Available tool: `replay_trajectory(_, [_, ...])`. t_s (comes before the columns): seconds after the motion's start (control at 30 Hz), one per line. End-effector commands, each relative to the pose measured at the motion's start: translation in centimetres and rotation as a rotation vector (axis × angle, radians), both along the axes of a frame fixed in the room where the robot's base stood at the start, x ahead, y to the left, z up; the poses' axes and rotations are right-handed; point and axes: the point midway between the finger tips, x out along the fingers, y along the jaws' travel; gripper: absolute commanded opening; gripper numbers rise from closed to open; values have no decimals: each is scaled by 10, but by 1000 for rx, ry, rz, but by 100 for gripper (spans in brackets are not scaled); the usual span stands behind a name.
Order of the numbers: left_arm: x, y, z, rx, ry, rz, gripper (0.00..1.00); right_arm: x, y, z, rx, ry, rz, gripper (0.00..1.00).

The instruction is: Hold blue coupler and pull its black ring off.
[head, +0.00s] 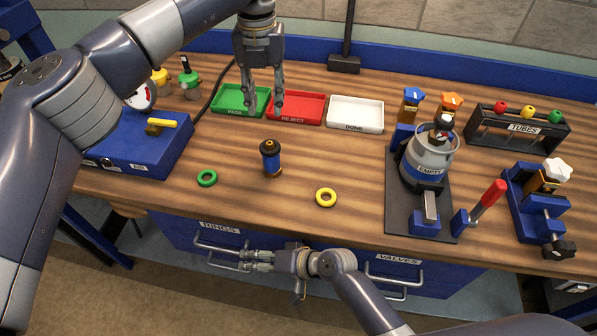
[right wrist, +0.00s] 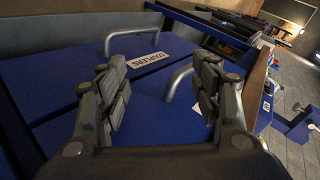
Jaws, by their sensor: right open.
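The blue coupler (head: 271,160) stands upright on the wooden table, with a dark top and brass-coloured parts. A dark band shows near its top; I cannot tell for certain that it is the black ring. My left gripper (head: 264,108) points down above the green and red trays, behind the coupler and apart from it. Its fingers are spread and empty. My right gripper (head: 246,261) is low in front of the drawers, pointing left, below the table's front edge. In the right wrist view my right gripper (right wrist: 163,82) is open, with nothing between its fingers.
A green ring (head: 207,178) and a yellow ring (head: 326,198) lie on either side of the coupler. Green (head: 222,105), red (head: 318,116) and white (head: 375,118) trays stand behind. Drawer handles (right wrist: 178,80) stick out near my right gripper.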

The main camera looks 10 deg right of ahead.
Motion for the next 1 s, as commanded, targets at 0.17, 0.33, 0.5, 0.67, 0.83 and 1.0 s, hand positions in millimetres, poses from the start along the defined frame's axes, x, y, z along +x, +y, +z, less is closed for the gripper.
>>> replay_trajectory(0.17, [0,0,0,0,0,0,33,-5,45,100,179,-48,113,59])
replay_trajectory(0.33, [0,0,0,0,0,0,33,0,46,185,220,-251,211,59])
replay_trajectory(0.5, [0,0,0,0,0,0,33,65,-26,183,-89,-603,157,59])
replay_trajectory(0.67, [0,0,0,0,0,0,33,101,-79,190,-327,-800,135,59])
replay_trajectory(0.83, [0,0,0,0,0,0,33,117,-109,195,-463,-891,131,59])
replay_trajectory(1.0, [0,0,0,0,0,0,33,129,-108,192,-490,-906,130,59])
